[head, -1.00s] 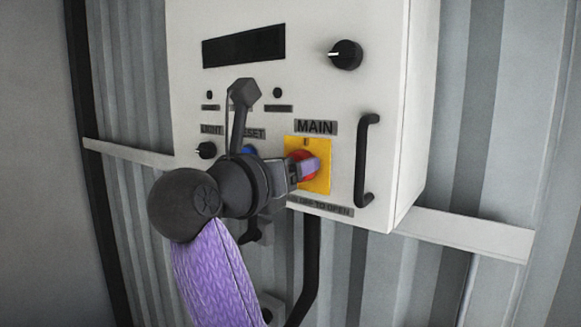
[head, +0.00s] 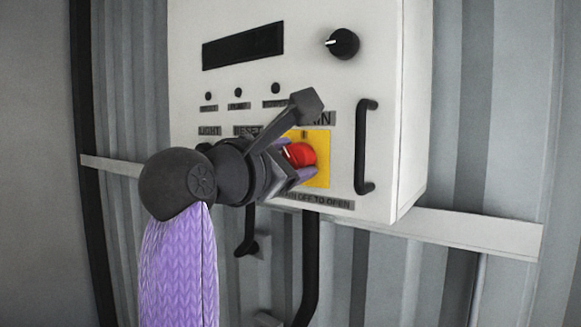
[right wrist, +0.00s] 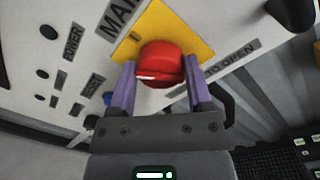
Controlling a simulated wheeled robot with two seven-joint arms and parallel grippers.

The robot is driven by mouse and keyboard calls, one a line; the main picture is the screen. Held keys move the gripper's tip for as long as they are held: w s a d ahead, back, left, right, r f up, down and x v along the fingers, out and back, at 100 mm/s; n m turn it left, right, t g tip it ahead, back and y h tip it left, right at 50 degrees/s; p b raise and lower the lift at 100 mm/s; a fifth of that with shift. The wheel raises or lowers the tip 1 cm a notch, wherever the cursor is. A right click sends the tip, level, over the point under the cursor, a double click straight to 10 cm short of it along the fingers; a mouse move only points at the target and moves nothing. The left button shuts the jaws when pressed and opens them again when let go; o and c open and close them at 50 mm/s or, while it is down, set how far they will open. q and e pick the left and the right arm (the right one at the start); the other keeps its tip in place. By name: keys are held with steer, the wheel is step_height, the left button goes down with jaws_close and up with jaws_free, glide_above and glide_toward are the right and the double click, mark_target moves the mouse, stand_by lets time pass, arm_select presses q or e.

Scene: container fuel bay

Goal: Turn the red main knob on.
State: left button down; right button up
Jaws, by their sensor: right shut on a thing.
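The red main knob (head: 300,154) sits on a yellow plate (head: 322,143) at the lower right of the white control box. My right gripper (head: 292,158) reaches it from the left in the head view, with its purple fingers on either side of the knob. In the right wrist view the knob (right wrist: 160,63) lies between the two fingers (right wrist: 160,88), and the gripper is shut on it. The gripper hides part of the plate and of the MAIN label in the head view. My left gripper is not in view.
The white control box (head: 385,60) hangs on a corrugated metal wall. A black handle (head: 364,150) stands out right of the yellow plate. A black dial (head: 343,43) is at upper right, a dark display (head: 243,45) at upper left. The reset button (right wrist: 108,98) is close by.

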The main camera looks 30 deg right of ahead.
steer(key=m+b, duration=0.1)
steer(key=m, duration=0.3)
steer(key=shift+m+b, duration=0.45)
steer(key=shift+m, duration=1.15)
steer(key=shift+r, duration=0.1)
steer(key=o, duration=0.9)
steer(key=shift+c, duration=0.2)
steer(key=o, duration=0.4)
